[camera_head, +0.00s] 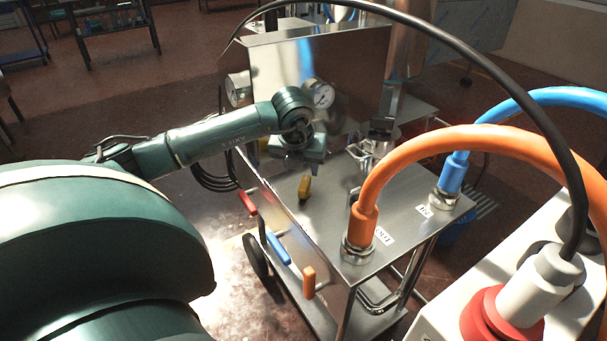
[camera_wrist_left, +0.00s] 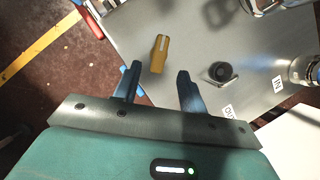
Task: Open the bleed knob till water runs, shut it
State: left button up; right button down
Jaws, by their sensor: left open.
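A small black round knob (camera_wrist_left: 222,71) stands on the steel cart top in the left wrist view, right of my right-hand fingertip. It looks like the bleed knob. In the head view it is mostly lost beside the orange hose. A yellow lever (camera_head: 304,188) stands on the cart top; it also shows in the left wrist view (camera_wrist_left: 158,53), just beyond the gap between the fingers. My left gripper (camera_wrist_left: 158,72) is open and empty above the cart. In the head view my left gripper (camera_head: 302,152) hangs over the rear left of the top, its fingertips unclear. No running water shows.
An orange hose (camera_head: 440,142) and a blue hose (camera_head: 540,97) rise from the cart top (camera_head: 330,222). Red, blue (camera_head: 278,249) and orange (camera_head: 309,282) handles line the left edge.

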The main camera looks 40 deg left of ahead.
pick_arm(q)
jog(key=v, duration=0.6)
jog(key=shift+r, duration=0.25)
pick_arm(e)
jog(key=shift+a+f, duration=0.15)
jog(key=shift+f, duration=0.1)
pick_arm(q)
jog(key=shift+d, duration=0.1)
pick_arm(e)
jog(key=shift+w+r, duration=0.1)
